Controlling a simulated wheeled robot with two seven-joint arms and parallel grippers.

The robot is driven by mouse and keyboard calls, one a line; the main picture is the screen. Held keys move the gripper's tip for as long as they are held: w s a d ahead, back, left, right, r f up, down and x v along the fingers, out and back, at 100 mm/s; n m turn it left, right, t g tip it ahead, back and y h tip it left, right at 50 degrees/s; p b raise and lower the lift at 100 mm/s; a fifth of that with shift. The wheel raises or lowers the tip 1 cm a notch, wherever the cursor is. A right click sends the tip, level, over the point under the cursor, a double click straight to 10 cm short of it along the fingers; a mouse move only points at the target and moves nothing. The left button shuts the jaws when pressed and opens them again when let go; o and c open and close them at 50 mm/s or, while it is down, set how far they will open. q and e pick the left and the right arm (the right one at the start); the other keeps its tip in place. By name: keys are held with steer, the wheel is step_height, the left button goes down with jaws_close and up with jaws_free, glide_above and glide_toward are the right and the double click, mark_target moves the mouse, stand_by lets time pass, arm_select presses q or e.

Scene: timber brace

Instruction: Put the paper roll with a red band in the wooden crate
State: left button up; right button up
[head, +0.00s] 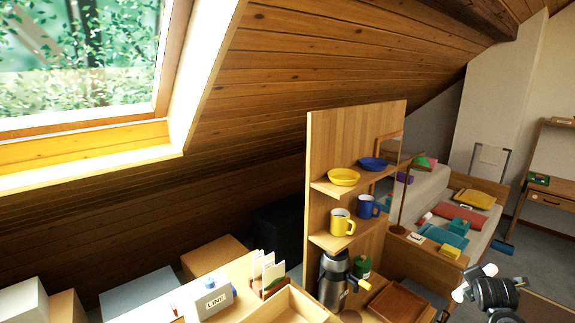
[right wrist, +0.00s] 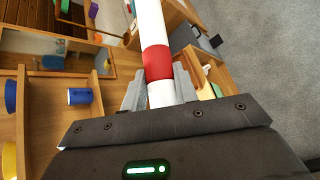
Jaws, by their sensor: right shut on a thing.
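The paper roll (right wrist: 150,25) is white with a red band (right wrist: 157,63) around it. In the right wrist view it runs from the top edge down between the fingers of my right gripper (right wrist: 160,92), which is shut on it. The roll's lower end is hidden by the gripper body. In the head view my right wrist shows at the lower right, with small white parts beside it that I cannot identify surely. An open wooden box (head: 291,305), apparently the wooden crate, is cut off by the bottom edge. My left gripper is not in view.
A wooden shelf unit (head: 318,145) holds yellow and blue dishes and mugs. A steel flask (head: 333,278), a green canister (head: 362,266) and a brown tray (head: 398,300) stand near its foot. A LINE box (head: 211,299) is left of the wooden box. The sloped ceiling hangs low at left.

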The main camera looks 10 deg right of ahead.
steer(key=w+a+r+n+t+y, duration=0.1)
steer(key=w+a+r+n+y, duration=0.15)
steer(key=a, duration=0.95)
steer(key=w+a+r+n+t+y, duration=0.15)
steer(key=w+a+r, duration=0.25)
steer(key=a, duration=0.8)
steer(key=s+a+r+n+y, duration=0.2)
steer(key=a+r, duration=0.5)
steer(key=a, duration=0.3)
steer(key=s+a+r+n+y, duration=0.2)
steer(key=a+r+n, duration=0.1)
steer(key=a+r, duration=0.55)
arm_select(q)
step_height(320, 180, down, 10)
steer(key=b, duration=1)
arm_select(e)
step_height(320, 180, down, 12)
steer(key=shift+a+r, duration=0.2)
steer(key=shift+a, duration=0.25)
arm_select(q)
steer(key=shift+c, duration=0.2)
arm_select(e)
steer(key=shift+t, duration=0.25)
